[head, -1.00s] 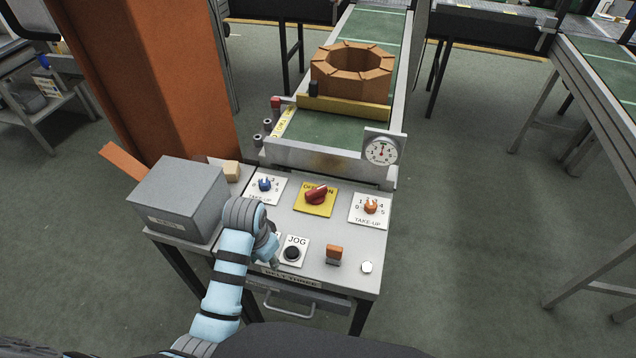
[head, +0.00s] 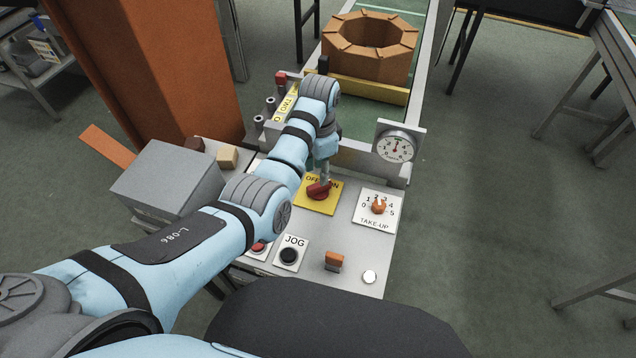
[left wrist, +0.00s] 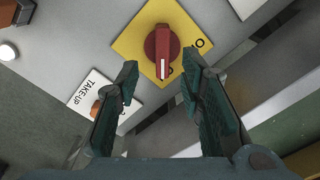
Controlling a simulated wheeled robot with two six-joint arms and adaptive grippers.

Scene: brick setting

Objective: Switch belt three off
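A red rotary knob (head: 318,190) sits on a yellow plate (head: 313,207) marked OFF and ON on the grey control panel. It also shows in the left wrist view, where the red knob (left wrist: 162,50) has a white mark pointing down the picture, toward the ON side. My left gripper (head: 323,168) is over the knob in the head view. In the left wrist view the left gripper (left wrist: 160,83) is open, its fingertips on either side of the knob's marked end, with gaps showing. My right gripper is not in view.
A TAKE-UP dial (head: 378,206), a black JOG button (head: 290,256), an orange rocker (head: 333,261) and a white button (head: 369,277) share the panel. A grey box (head: 168,183) stands left, an orange pillar (head: 150,65) behind it. A gauge (head: 396,146) stands behind right.

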